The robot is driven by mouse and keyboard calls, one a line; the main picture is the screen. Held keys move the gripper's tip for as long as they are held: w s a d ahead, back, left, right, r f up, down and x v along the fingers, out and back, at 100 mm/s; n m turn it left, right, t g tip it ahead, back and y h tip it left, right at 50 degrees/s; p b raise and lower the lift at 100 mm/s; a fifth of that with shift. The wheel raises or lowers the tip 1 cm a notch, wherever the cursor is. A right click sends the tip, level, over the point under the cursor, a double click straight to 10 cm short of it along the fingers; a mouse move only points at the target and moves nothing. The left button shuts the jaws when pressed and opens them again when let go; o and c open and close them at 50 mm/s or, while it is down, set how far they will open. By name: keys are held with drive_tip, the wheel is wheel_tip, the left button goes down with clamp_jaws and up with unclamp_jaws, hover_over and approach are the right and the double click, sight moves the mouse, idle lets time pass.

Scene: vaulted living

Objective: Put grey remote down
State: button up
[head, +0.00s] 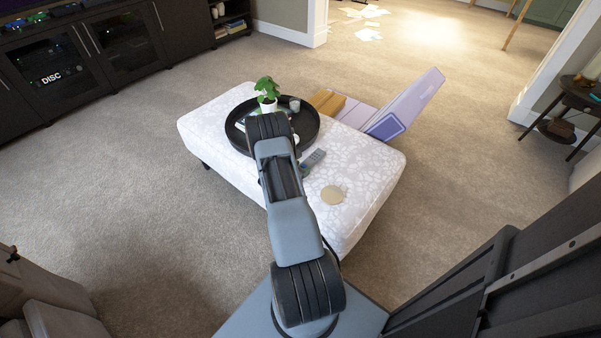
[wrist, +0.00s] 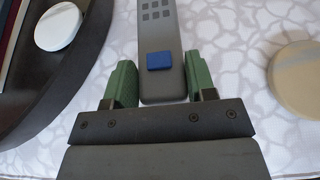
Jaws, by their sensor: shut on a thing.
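The grey remote (wrist: 160,28), with dark buttons and one blue button, is between the green fingers of my gripper (wrist: 161,74) in the wrist view. My gripper is shut on its near end, and the remote points away from me. In the head view the remote (head: 314,159) shows just right of my arm, over the white patterned ottoman (head: 364,178). I cannot tell whether the remote touches the ottoman top.
A round black tray (head: 234,136) with a potted plant (head: 267,88) and a white disc (wrist: 58,26) is left of the remote. A beige round coaster (head: 332,195) lies to the right. Tan and lilac boxes (head: 405,106) are at the ottoman's far edge. Its right part is mostly bare.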

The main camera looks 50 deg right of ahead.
drive_tip(key=shift+f, duration=0.6)
drive_tip(key=shift+f, duration=0.1)
drive_tip(key=shift+f+b, duration=0.15)
drive_tip(key=shift+b, duration=0.15)
drive_tip(key=o, duration=0.9)
drive_tip(key=shift+o, duration=0.2)
